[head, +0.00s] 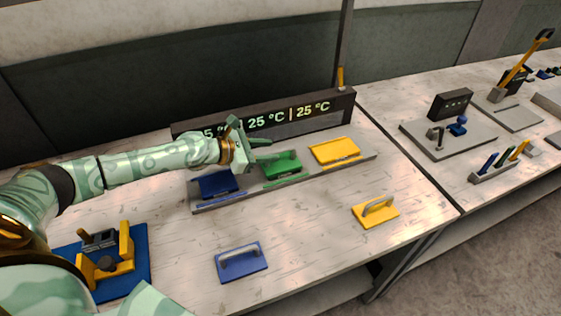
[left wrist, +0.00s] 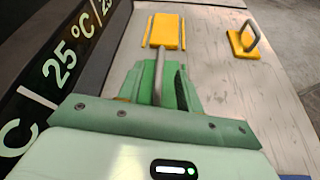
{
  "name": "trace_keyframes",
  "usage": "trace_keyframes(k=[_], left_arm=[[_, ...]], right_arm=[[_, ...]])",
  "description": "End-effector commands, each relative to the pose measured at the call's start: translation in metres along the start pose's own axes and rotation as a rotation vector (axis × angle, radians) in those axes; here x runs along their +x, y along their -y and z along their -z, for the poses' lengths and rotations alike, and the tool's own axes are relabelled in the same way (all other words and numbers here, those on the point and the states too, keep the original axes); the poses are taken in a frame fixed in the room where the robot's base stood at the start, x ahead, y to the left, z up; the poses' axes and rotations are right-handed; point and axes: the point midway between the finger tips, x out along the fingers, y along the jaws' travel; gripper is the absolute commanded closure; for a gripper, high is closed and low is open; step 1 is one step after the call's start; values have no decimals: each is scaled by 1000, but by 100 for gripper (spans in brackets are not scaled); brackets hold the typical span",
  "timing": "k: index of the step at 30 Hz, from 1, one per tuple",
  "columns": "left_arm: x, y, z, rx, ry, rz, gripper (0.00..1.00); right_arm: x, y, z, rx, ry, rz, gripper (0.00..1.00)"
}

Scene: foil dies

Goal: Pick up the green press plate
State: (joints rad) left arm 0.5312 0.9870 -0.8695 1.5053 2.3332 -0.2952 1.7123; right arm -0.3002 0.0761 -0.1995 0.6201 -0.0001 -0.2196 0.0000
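The green press plate (head: 284,166) lies in the middle place of a long grey rack (head: 290,180), in front of the temperature display. In the left wrist view its grey bar handle (left wrist: 158,76) stands between the fingers of my left gripper (left wrist: 163,90), with green surface beside it. My left gripper (head: 262,150) reaches in from the left, low over the plate, and partly hides it. Its fingers look open, with a gap to the right of the handle; contact on the left side is unclear. My right gripper is not in view.
In the rack, a blue piece (head: 216,185) lies left and a yellow piece (head: 335,150) right. A blue handled plate (head: 241,262) and a yellow handled plate (head: 376,213) lie in front. The dark display (head: 330,106) stands close behind. A yellow clamp fixture (head: 108,266) stands front left.

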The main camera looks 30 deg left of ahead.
Motion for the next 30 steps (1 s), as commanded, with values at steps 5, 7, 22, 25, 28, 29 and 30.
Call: trace_keyframes(k=[5,7,22,25,28,29,30], left_arm=[[30,0,4,0,3,1,64],[40,0,4,-1,2,0,64],[49,0,4,-1,0,0,100],[49,-1,2,-1,3,-2,100],[49,-1,3,-1,3,-2,100],[49,-1,3,-1,3,-2,100],[48,-1,2,-1,3,-2,100]], right_arm=[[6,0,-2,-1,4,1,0],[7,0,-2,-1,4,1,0],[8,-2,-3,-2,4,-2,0],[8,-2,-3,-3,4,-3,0],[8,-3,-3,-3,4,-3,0],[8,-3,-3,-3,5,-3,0],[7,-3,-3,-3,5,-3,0]])
